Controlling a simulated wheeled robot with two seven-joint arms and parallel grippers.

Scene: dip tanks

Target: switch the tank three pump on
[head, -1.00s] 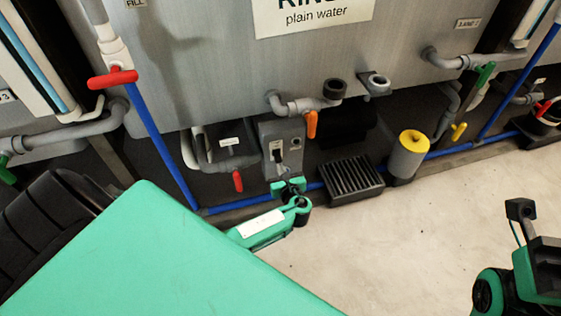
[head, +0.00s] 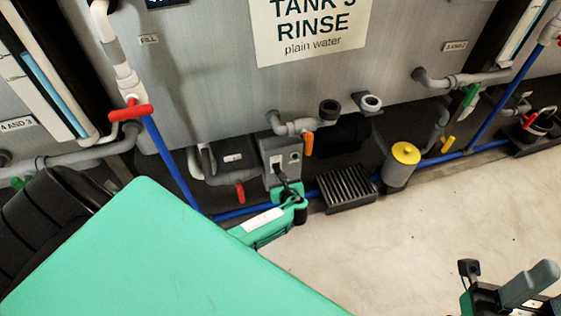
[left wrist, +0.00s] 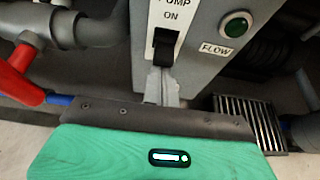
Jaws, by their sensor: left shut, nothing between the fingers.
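The tank three pump switch is a black toggle (left wrist: 163,46) on a white plate marked PUMP ON, on a grey box (head: 268,150) low under the tank. My left gripper (left wrist: 163,84) is shut and empty. Its grey fingertips are just below the toggle in the left wrist view, and I cannot tell whether they touch it. In the head view my left gripper (head: 287,186) is at the front of the box and hides part of it. A round green lamp (left wrist: 235,24) sits beside the switch, above a FLOW label. My right gripper (head: 525,288) is at the bottom right, partly cut off; its jaws are unclear.
The tank (head: 215,75) carries a sign (head: 308,28) reading TANK 3 RINSE, plain water. A red-handled valve (head: 240,190) and an orange-handled valve (head: 308,144) flank the box. A black grate (head: 346,188) and a yellow-topped canister (head: 402,165) stand to its right. The floor (head: 420,235) is clear.

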